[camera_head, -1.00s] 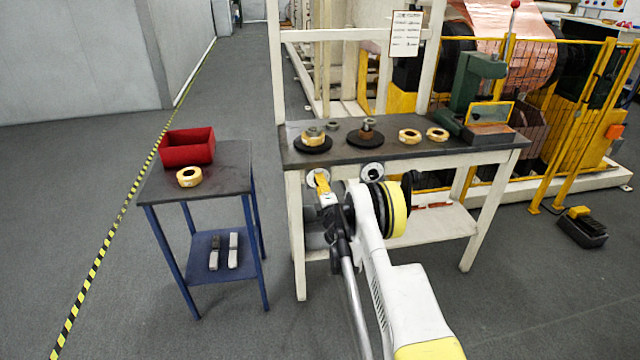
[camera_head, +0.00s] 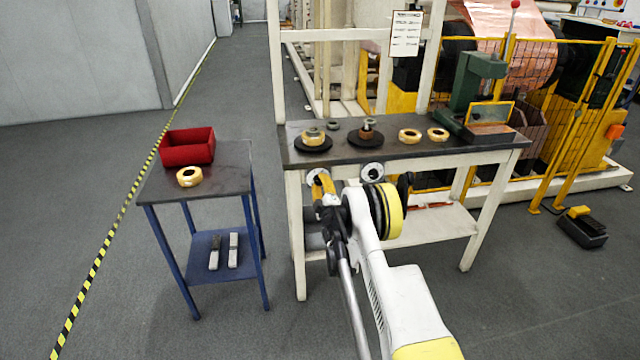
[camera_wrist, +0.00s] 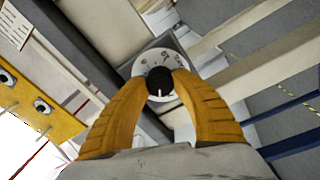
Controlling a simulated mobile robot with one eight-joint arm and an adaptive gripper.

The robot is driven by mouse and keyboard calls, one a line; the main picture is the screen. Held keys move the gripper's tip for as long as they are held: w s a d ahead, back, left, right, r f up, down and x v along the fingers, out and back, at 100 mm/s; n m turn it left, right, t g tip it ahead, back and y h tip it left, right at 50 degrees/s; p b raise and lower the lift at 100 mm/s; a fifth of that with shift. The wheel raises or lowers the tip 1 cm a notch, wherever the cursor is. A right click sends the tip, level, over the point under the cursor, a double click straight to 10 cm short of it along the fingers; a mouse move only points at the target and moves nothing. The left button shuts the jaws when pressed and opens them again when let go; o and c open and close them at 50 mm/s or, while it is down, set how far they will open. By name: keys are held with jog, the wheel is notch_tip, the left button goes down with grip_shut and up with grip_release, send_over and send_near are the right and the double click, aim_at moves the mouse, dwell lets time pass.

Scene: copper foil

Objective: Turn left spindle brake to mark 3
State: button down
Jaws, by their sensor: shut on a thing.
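The left spindle brake is a round white dial (camera_wrist: 158,58) with dark marks and a black knob (camera_wrist: 160,82) at its middle. In the head view the dial (camera_head: 311,176) is on the bench's front edge, mostly hidden behind my gripper (camera_head: 323,184). In the wrist view the yellow fingers of my gripper (camera_wrist: 161,88) are shut on the knob from both sides. A white pointer line on the knob points toward the bottom of the picture. The marks along the dial's lower part are hidden by the fingers, and I cannot tell which mark the pointer meets.
A second dial (camera_head: 372,170) is on the bench front to the right. The workbench (camera_head: 440,152) carries two spindles, yellow rings (camera_head: 410,135) and a green press (camera_head: 470,95). A blue side table (camera_head: 225,180) with a red bin (camera_head: 187,146) stands left. Open floor lies between.

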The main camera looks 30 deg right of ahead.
dwell(0.3)
jog(key=c, duration=1)
grip_release()
jog(key=v, duration=0.7)
jog(key=shift+s, duration=0.25)
jog(key=shift+r, duration=0.1)
